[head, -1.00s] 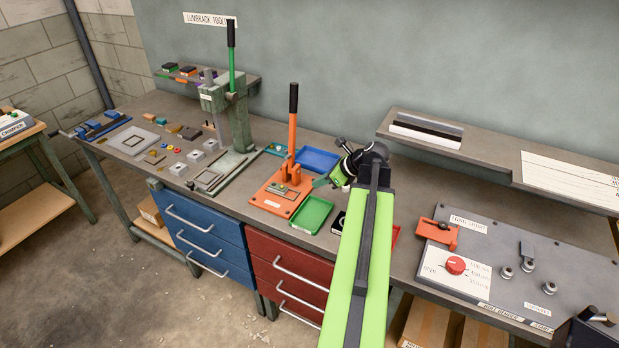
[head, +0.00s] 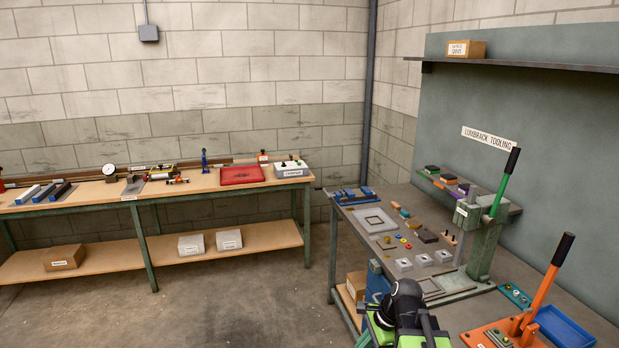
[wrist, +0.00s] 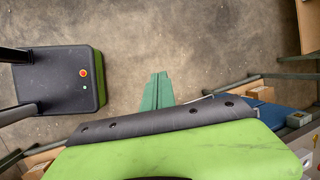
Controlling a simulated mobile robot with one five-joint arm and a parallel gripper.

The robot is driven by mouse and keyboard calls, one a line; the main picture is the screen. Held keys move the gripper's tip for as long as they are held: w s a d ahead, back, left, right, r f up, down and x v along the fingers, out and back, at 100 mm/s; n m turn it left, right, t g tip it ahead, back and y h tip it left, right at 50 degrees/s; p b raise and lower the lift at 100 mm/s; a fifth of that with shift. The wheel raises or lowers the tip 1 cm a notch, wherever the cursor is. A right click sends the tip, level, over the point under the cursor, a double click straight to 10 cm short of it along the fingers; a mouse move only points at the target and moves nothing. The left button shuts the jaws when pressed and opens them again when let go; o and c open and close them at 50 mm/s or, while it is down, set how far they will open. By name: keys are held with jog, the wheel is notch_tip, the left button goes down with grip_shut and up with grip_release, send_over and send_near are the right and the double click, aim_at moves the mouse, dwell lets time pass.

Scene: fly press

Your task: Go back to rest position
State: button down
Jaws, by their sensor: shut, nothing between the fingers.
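My gripper (wrist: 158,78) shows in the wrist view as green fingers lying together, with nothing between them, over bare concrete floor. In the head view my folded arm is at the bottom edge, in front of the workbench, and the fingers cannot be made out there. The green fly press (head: 486,235) stands on the workbench (head: 450,312) at the right, its long green lever with black grip tilted up. My gripper is apart from the bench and its objects.
An orange lever press (head: 500,334) and a blue tray (head: 562,328) are at the lower right. A wooden side table (head: 110,193) runs along the left wall. Open concrete floor (head: 230,305) lies between the benches. A shelf (head: 530,65) hangs at the upper right.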

jog(key=s+a+f+n+g+h, duration=0.1)
jog(key=s+a+n+h, duration=0.2)
jog(key=n, duration=0.4)
jog(key=d+n, duration=0.1)
jog(key=n, duration=0.2)
jog(key=s+d+n, duration=0.1)
jog(key=n, duration=0.1)
jog(key=s+d+n+h, duration=0.1)
jog(key=d+n, duration=0.1)
jog(key=n, duration=0.1)
jog(key=shift+s+f+n+g, duration=0.25)
jog(key=shift+f+n+g, duration=0.05)
jog(key=shift+f+g, duration=0.1)
